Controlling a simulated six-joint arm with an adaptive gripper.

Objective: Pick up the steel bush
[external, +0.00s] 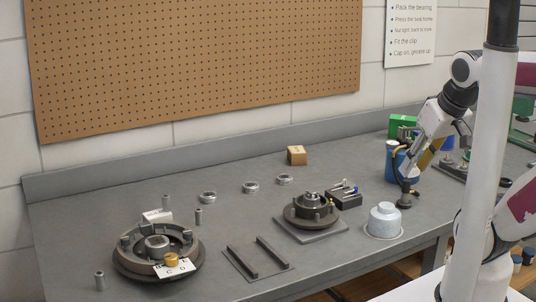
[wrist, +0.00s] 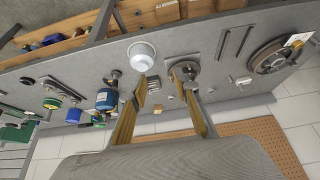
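Steel rings (external: 208,197) lie in a row further back. I cannot tell which of these is the steel bush. My gripper (external: 411,172) is above the right part of the bench, well apart from them. In the wrist view, its two yellow-sided fingers (wrist: 165,90) are spread, with nothing held between them.
The drum assembly (external: 122,262) carries a lettered card (external: 174,268). A hub on a plate (external: 306,234), two dark rails (external: 243,262), a pale cap (external: 384,220) and a blue can (external: 390,163) stand on the bench. A wooden block (external: 297,155) is at the back.

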